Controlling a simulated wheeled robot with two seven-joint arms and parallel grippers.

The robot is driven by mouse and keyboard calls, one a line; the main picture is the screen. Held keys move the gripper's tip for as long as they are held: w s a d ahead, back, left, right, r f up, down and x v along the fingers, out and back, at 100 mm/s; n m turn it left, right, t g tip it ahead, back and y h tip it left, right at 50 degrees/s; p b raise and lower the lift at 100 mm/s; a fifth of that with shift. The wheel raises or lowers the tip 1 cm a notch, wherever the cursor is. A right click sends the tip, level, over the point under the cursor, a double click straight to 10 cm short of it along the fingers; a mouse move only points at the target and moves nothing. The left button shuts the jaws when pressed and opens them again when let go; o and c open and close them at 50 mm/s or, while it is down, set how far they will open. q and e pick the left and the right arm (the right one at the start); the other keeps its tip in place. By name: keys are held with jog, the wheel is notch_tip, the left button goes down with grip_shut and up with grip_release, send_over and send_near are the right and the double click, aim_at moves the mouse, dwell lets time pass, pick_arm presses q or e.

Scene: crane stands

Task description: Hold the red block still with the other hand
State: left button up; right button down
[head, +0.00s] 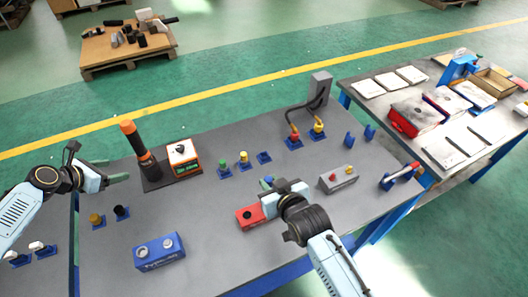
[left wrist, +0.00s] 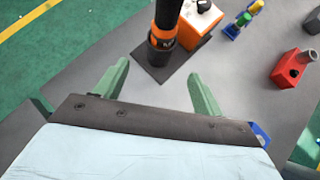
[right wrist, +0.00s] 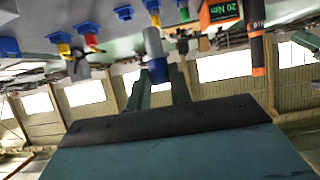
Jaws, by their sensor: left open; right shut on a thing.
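The red block (head: 248,217) lies on the grey bench, partly hidden by my right gripper (head: 271,186). It also shows at the right of the left wrist view (left wrist: 287,72), with a dark hole in its top and a greyish cylinder (left wrist: 308,56) standing at its far end. My right gripper is shut on a grey-blue cylindrical piece (right wrist: 154,42), seen between its fingers in the right wrist view; whether it touches the block cannot be told. My left gripper (head: 109,171) is open and empty over the bench's left part, well away from the block.
An orange and black tool (head: 140,148) stands beside an orange-white box (head: 183,157), close ahead of my left gripper. A blue block (head: 159,252) lies at the front. A grey box with red knobs (head: 337,179) is right of my right gripper. Bench between the grippers is mostly clear.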

pick_arm(q)
jog(key=s+d+f+m+g+h, duration=0.1)
jog(key=s+d+f+m+h, duration=0.15)
jog(key=d, duration=0.55)
jog(key=s+d+f+m+g+h, duration=0.1)
jog(key=s+d+f, duration=0.25)
jog(key=d, duration=0.45)
jog(key=m+g+h, duration=0.2)
jog(key=m+h, duration=0.1)
jog(key=m, duration=0.1)
send_near(238, 219)
jog(key=shift+n+y+x, duration=0.25)
jog(key=shift+x, duration=0.6)
jog(key=shift+g, duration=0.3)
jog(key=shift+x, duration=4.4)
jog(key=c, duration=1)
